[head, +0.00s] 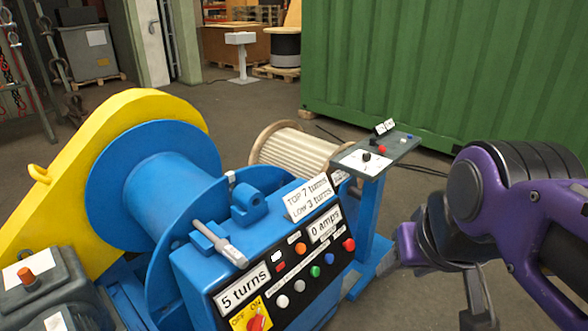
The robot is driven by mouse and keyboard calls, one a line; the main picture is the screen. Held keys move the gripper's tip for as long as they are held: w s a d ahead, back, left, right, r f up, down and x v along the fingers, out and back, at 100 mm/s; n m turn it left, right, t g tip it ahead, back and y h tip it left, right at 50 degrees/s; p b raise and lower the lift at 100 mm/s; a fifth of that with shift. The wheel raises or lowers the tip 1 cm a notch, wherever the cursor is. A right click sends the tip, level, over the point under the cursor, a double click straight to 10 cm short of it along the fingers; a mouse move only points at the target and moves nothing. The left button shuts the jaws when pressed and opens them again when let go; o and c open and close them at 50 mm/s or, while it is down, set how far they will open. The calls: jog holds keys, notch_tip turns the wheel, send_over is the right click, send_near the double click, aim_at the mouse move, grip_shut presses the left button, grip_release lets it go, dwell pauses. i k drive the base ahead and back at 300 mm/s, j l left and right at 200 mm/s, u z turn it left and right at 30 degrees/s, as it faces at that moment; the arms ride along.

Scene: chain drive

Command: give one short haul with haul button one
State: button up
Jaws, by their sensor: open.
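The blue winch console (195,270) carries a black panel with several round buttons. The small button labels are too small to read, so I cannot tell which is haul button one. Displays read "5 turns" (243,287) and "0 amps" (325,226). My gripper (478,305) is at the lower right, right of the console, open and touching no button; its tips are partly cut off.
A red switch (257,321) sits on a yellow OFF/ON plate. The blue drum (165,195) and yellow guard (75,155) stand left. A grey pedestal desk (395,150) stands between console and arm. A green container (450,70) is behind. Floor at lower right is clear.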

aim_at(282, 300)
jog(key=j+u, duration=0.1)
jog(key=u, duration=0.5)
